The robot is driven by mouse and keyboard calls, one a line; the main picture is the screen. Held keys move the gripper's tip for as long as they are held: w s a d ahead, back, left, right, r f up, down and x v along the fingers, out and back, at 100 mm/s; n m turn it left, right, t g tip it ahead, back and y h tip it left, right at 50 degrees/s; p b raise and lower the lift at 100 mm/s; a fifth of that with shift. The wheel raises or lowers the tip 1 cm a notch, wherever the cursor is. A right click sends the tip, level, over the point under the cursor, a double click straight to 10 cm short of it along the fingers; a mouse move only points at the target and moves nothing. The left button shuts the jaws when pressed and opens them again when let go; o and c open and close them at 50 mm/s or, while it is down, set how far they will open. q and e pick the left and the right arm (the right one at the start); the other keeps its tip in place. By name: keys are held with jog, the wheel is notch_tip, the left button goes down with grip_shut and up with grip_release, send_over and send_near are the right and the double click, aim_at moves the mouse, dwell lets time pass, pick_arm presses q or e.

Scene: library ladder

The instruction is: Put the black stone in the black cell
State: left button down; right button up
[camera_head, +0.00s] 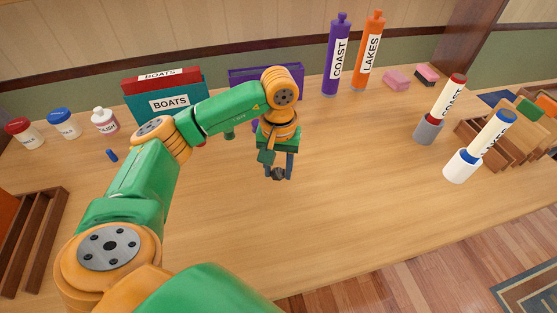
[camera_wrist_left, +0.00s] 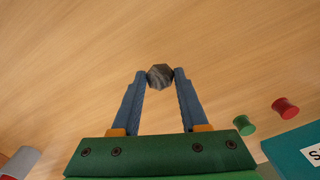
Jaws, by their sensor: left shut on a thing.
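My left gripper (camera_head: 278,172) is over the middle of the table and shut on a dark grey, faceted stone (camera_head: 278,174). The stone (camera_wrist_left: 160,77) also shows in the left wrist view, pinched between the two blue fingertips (camera_wrist_left: 160,76). The fingers point down; I cannot tell how far the stone is above the wood. A wooden sorter with coloured parts (camera_head: 497,137) stands at the right edge, partly cut off. I cannot make out a black cell. My right gripper is not in view.
A slotted wooden rack (camera_head: 37,232) stands at the left. Teal and red BOATS boxes (camera_head: 170,103), bottles (camera_head: 104,120) and purple and orange tubes (camera_head: 337,55) line the back. Two cups with COAST (camera_head: 428,130) and LAKES (camera_head: 461,166) rolls stand right. The front middle is clear.

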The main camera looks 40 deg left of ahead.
aim_at(278, 178)
pick_arm(q)
notch_tip(278, 178, down, 3)
jog(key=shift+a+r+p, duration=0.1)
jog(key=shift+p, duration=0.3)
jog(key=shift+w+f, duration=0.1)
jog(key=shift+f, duration=0.2)
jog(key=shift+f+b, duration=0.15)
jog(key=shift+b, duration=0.15)
jog(key=shift+c, duration=2.1)
grip_release()
